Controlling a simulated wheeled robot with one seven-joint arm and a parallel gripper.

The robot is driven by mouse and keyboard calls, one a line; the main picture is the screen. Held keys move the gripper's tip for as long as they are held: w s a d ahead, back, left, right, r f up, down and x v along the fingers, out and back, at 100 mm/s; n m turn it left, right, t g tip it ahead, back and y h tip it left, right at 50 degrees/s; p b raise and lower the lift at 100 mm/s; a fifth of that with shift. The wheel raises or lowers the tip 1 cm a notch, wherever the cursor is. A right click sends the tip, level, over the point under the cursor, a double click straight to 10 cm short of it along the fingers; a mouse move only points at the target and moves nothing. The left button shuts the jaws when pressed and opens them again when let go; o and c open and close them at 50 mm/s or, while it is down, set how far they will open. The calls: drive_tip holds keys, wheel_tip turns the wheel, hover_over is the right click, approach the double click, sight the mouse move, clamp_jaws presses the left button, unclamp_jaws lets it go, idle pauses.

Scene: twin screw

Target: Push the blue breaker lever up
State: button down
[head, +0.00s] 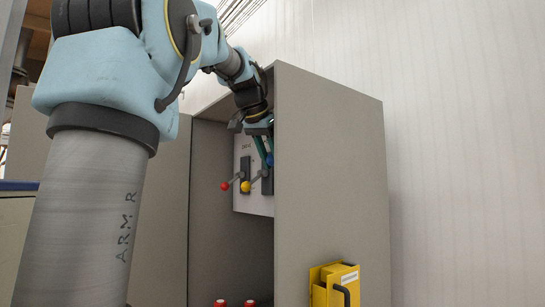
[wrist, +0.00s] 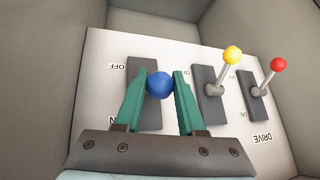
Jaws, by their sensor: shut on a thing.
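The blue breaker lever ends in a round blue knob (wrist: 160,86), set on a dark grey slotted plate (wrist: 137,72) on a white panel. My gripper (wrist: 160,73) has its two green fingers on either side of this knob and is shut on it. The lever's shaft is hidden behind the knob. In the head view my gripper (head: 262,146) reaches into the cabinet from above, and the blue knob (head: 269,159) shows at its fingertips, higher than the other two knobs.
The yellow lever (wrist: 232,55) and the red lever (wrist: 278,64) stand beside the blue one. The grey cabinet's side wall (head: 330,180) is close to the right of my gripper. A yellow box (head: 325,285) is on its outside. Red knobs (head: 220,303) show below.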

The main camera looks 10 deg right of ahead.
drive_tip(key=c, duration=0.5)
unclamp_jaws()
drive_tip(key=b+v, duration=0.1)
drive_tip(key=v, duration=0.9)
drive_tip(key=shift+s+a+r, duration=0.15)
drive_tip(key=shift+r, duration=0.15)
